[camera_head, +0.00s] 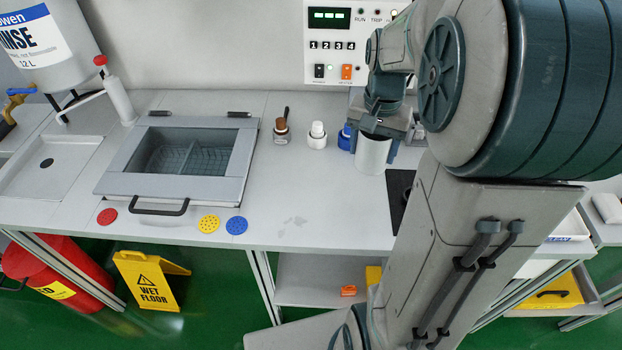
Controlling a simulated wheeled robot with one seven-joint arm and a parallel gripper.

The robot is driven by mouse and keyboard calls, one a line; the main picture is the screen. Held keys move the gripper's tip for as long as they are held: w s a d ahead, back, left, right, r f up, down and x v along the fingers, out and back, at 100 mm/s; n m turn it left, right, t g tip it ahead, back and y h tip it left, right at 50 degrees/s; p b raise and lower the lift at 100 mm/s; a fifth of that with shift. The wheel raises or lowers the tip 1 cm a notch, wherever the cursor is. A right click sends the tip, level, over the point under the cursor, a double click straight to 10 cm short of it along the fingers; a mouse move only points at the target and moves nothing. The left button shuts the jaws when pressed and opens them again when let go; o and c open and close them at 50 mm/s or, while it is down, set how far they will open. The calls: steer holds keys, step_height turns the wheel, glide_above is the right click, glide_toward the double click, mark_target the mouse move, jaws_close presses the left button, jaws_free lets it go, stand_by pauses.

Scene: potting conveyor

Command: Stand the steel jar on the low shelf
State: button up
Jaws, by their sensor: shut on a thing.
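My gripper (374,147) is at the right part of the bench top, its fingers on either side of a pale grey cylinder, which I take to be the steel jar (373,158). The gripper is shut on the jar, and the jar is upright. Its upper end is partly hidden by the gripper. I cannot tell whether its base touches the bench. The low shelf (300,272) is under the bench, below and left of the jar. My arm hides its right part.
An orange object (348,290) lies on the low shelf, with a yellow thing (374,275) beside it. White (317,136), brown-topped (281,131) and blue (345,137) containers stand left of the gripper. A lidded basin (181,207) is farther left. The bench front (300,215) is mostly clear.

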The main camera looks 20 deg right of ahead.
steer(key=w+a+f, duration=0.1)
steer(key=a+f, duration=0.1)
steer(key=a, duration=0.1)
steer(key=w+a+f, duration=0.1)
steer(key=a+f, duration=0.1)
steer(key=a, duration=0.2)
steer(key=a+f+p, duration=0.1)
steer(key=a+f, duration=0.2)
steer(key=a, duration=0.1)
steer(key=shift+w+a, duration=0.1)
steer(key=shift+w, duration=0.3)
steer(key=shift+f, duration=1.95)
steer(key=shift+f, duration=0.25)
steer(key=o, duration=1.1)
steer(key=shift+r, duration=0.1)
